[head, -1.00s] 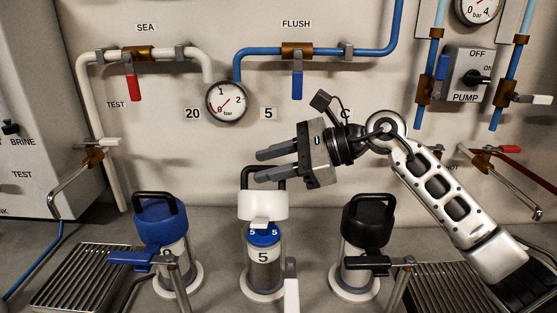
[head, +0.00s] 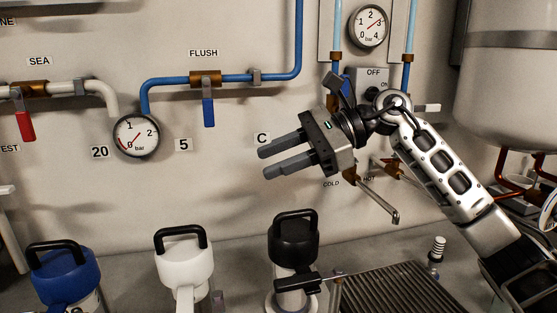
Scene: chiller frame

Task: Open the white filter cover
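The white filter cover (head: 184,263) sits on its housing at the bottom, between the blue and black covers. It is a white cap with a black loop handle (head: 180,238) on top and a white lever at its front. Its lower housing is cut off by the frame. My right gripper (head: 263,162) is open and empty, with its two grey fingers pointing left. It is in the air above and to the right of the white cover, apart from it, in front of the wall. My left gripper is not in view.
A blue cover (head: 66,273) stands to the left and a black cover (head: 293,243) with a black lever to the right. A ribbed drain grate (head: 400,290) lies at the lower right. A pressure gauge (head: 136,136), pipes and taps line the wall behind.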

